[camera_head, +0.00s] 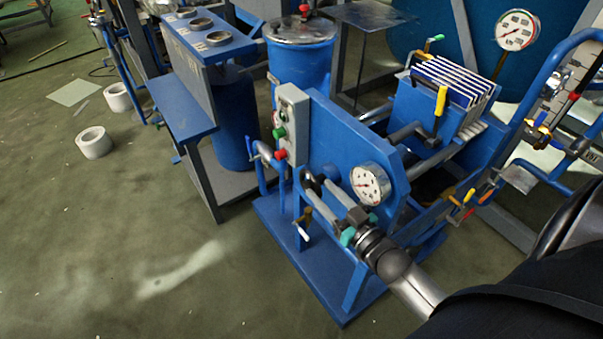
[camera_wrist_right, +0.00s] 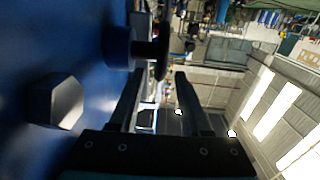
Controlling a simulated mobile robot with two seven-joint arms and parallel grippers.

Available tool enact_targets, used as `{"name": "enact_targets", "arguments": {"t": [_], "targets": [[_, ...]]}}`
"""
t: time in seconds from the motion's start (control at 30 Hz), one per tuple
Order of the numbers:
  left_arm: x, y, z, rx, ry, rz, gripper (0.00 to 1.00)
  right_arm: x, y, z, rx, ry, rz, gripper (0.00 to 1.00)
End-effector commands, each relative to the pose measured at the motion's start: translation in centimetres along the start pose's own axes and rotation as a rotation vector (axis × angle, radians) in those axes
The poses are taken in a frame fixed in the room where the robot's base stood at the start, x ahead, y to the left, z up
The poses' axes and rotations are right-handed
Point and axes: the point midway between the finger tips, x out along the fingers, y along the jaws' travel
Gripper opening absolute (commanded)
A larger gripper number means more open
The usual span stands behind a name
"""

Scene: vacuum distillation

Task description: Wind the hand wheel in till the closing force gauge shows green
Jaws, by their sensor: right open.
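The blue press frame (camera_head: 350,135) stands in the middle of the head view. A round white gauge (camera_head: 369,185) is on its near end plate. Its needle reading is too small to tell, and I see no clear green. My right gripper (camera_head: 325,190) is beside the end plate, just left of the gauge. In the right wrist view the gripper (camera_wrist_right: 158,78) is open with nothing between its fingers. A dark disc, apparently the hand wheel (camera_wrist_right: 163,48), shows edge-on near the fingertips, on a blue hub. The wheel is mostly hidden in the head view. My left gripper is not in view.
A grey box with green and red buttons (camera_head: 291,125) stands left of the end plate. White filter plates (camera_head: 455,80) and a larger gauge (camera_head: 516,30) are behind. White rolls (camera_head: 94,142) lie on the floor at left. The front left floor is clear.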

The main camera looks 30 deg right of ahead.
Motion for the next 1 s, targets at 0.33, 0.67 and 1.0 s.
{"name": "enact_targets", "arguments": {"t": [0.33, 0.67, 1.0], "targets": [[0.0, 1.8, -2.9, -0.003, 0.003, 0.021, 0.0, 5.7, 0.0, 0.1, -0.002, 0.001, -0.001, 0.47], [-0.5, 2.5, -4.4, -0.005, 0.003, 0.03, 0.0, 8.2, 0.0, 0.1, -0.001, -0.001, -0.001, 0.47], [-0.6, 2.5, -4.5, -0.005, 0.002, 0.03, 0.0, 8.4, 0.0, 0.0, -0.001, -0.002, 0.0, 0.47]]}}
